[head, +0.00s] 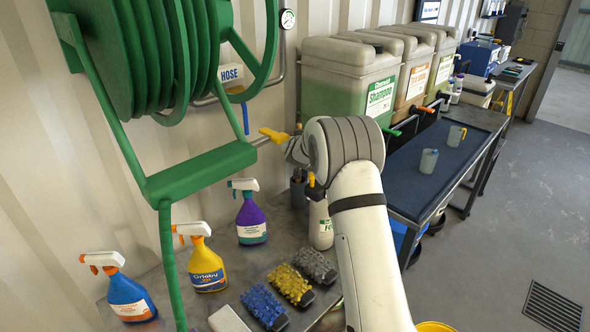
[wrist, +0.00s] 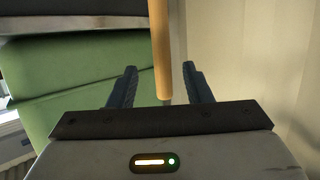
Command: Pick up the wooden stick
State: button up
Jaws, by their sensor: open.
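In the wrist view, the wooden stick (wrist: 160,40) is a light tan rod running down from the top edge. Its lower end shows between the two dark fingers of my gripper (wrist: 159,67). The gripper is open, with a visible gap between the stick and each finger. The stick is nearer the right finger at its lower end. I cannot tell how deep it sits between the fingers. In the head view, my arm hides the fingers, and I cannot make out the stick.
A green hose reel (head: 200,170) stands at left. Large tanks (head: 345,85) stand behind my arm. A dark table (head: 410,185) with cups is at right. The floor at right is clear.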

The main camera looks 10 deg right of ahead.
jog(key=p+x, duration=0.1)
jog(key=x, duration=0.3)
jog(key=shift+w+a+r+p, duration=0.1)
jog(key=shift+w+r+p, duration=0.05)
jog(key=shift+w+p, duration=0.25)
grip_shut()
